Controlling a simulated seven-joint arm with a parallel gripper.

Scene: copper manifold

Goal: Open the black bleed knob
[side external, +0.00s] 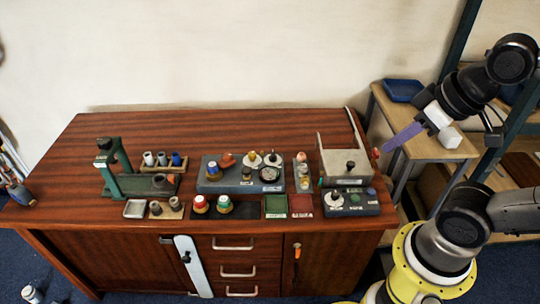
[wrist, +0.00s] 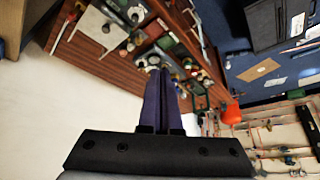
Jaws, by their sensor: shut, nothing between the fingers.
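The black bleed knob is too small to single out surely. One dark-topped knob (side external: 273,157) stands on a white disc on the grey block (side external: 228,185) at mid-bench. Another dark-topped knob (side external: 334,196) stands on a pale disc on the grey box (side external: 366,206) at the right front. My gripper (side external: 386,149) is raised to the right of the bench, its purple fingers pointing down and left, apart from everything. In the wrist view my gripper (wrist: 160,72) shows its fingers together and empty, with the bench fittings beyond, partly hidden by them.
The wooden bench (side external: 100,235) carries a green press (side external: 112,165), several coloured knobs and a round gauge (side external: 269,174). A metal-topped unit (side external: 345,160) stands at the right end. A side table (side external: 425,147) holds a blue tray (side external: 402,90). The bench's back left is clear.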

